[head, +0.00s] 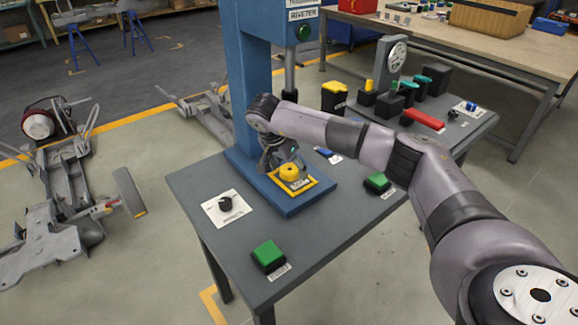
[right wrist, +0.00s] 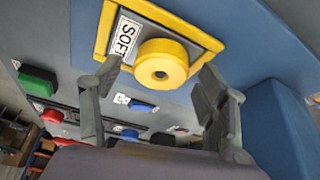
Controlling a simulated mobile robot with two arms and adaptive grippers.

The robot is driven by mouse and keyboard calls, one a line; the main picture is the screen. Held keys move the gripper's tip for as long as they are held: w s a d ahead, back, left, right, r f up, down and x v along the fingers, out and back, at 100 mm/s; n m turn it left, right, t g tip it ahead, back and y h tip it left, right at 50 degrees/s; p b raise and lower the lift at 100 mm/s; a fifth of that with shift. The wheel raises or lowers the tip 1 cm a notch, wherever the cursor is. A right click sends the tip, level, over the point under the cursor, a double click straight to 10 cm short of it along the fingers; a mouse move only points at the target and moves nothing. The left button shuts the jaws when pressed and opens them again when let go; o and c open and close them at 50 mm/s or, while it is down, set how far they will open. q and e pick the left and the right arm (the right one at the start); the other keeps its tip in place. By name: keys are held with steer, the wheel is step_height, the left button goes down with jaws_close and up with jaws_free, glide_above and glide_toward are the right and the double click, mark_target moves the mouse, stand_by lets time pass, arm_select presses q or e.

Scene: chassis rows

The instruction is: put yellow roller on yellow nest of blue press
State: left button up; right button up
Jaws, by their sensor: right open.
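The yellow roller (head: 289,172) is a short ring with a dark centre hole; it also shows in the right wrist view (right wrist: 162,64). It appears to sit on the yellow nest (head: 311,190), a square frame with a label inside, on the base of the blue press (head: 247,95). The nest's rim shows in the right wrist view (right wrist: 196,30). My right gripper (head: 279,160) is open just above the roller. In the right wrist view its fingertips (right wrist: 160,72) stand on either side of the roller, apart from it. My left gripper is not in view.
The grey table bears a green button box (head: 268,256) in front, another green button (head: 377,182) at right, and a black knob (head: 225,204) at left. The press ram (head: 290,80) hangs above the nest area. Colored parts and a red bar (head: 422,119) stand behind my arm.

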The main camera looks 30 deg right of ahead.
steer(key=v, duration=1.2)
steer(key=shift+s, duration=0.1)
